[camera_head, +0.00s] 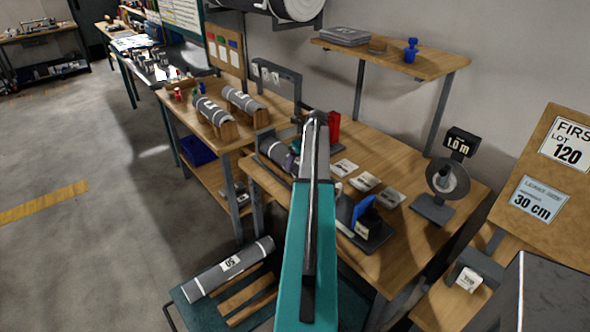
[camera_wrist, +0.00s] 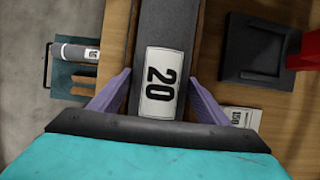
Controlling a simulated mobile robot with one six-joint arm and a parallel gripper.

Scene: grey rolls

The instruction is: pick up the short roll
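A dark grey roll with a white "20" label (camera_wrist: 165,30) fills the upper middle of the wrist view. In the head view it lies at the table's left end (camera_head: 273,148), partly hidden by my arm. My gripper (camera_wrist: 160,76) has purple fingers, one along each long side of this roll. The finger tips are close to its sides, and I cannot tell whether they touch or grip it. In the head view only a bit of purple finger shows beside the roll. A longer grey roll labelled "50" (camera_head: 230,266) lies on a low green and wood stand at the lower left.
The wooden table (camera_head: 400,250) holds several label cards (camera_head: 364,182), a red block (camera_head: 333,126), a blue piece on a dark base (camera_head: 362,213) and a "1.0 m" display stand (camera_head: 459,142). Two grey rolls (camera_head: 213,110) sit on a bench behind. A shelf (camera_head: 440,64) hangs above. The floor at left is clear.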

